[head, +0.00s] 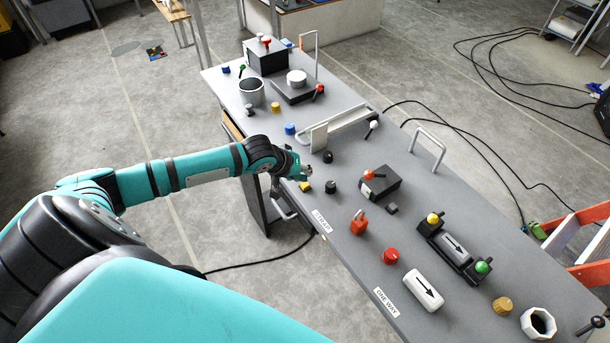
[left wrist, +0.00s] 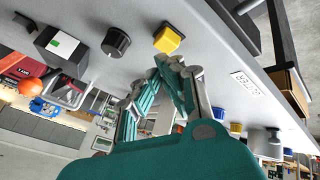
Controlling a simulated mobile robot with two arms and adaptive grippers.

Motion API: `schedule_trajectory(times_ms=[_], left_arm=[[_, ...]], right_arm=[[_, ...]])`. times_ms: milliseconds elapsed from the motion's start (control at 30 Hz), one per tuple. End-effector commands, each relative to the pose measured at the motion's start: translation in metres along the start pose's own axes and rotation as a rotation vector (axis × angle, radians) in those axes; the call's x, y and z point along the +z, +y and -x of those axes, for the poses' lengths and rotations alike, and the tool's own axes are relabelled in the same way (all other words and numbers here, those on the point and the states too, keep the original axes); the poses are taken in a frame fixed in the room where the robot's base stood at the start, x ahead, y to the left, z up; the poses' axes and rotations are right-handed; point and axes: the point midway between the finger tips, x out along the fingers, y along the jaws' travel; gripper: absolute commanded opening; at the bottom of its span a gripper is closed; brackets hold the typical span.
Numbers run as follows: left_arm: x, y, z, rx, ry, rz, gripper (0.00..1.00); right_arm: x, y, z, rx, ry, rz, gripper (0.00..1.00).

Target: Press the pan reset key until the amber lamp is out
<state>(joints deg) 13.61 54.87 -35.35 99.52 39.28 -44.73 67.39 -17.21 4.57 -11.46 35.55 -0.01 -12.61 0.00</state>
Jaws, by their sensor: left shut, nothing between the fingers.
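A small yellow square key (head: 304,187) is on the grey bench top near its left edge. It also shows in the left wrist view (left wrist: 168,40). My left gripper (head: 299,174) is shut and empty, its fingertips (left wrist: 168,64) close beside the yellow key; I cannot tell whether they touch it. No readable label names the pan reset key. A yellow-amber dome (head: 434,218), possibly the amber lamp, sits on a black arrow unit on the right; I cannot tell whether it is lit. My right gripper is not in view.
A black knob (head: 330,187) stands close beside the yellow key. A black box with a red lever (head: 380,184), a red-orange switch (head: 359,222) and a red knob (head: 390,256) are farther right. A green dome (head: 483,267) shares the arrow unit. Cables lie on the floor.

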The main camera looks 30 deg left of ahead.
Motion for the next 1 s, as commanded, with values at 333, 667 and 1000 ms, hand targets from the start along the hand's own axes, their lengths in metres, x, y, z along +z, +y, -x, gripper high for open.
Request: schedule_trajectory(times_ms=[333,667,1000], left_arm=[[0.002,-0.0019,-0.0036,0.0,0.001,-0.001,0.0],[0.003,-0.0028,-0.0052,0.0,0.0,-0.001,0.0],[0.0048,-0.0047,-0.0086,0.0,0.0,0.0,0.0]], right_arm=[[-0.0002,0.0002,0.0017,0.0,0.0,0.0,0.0],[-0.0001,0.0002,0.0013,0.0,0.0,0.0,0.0],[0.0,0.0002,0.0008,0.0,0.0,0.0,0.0]])
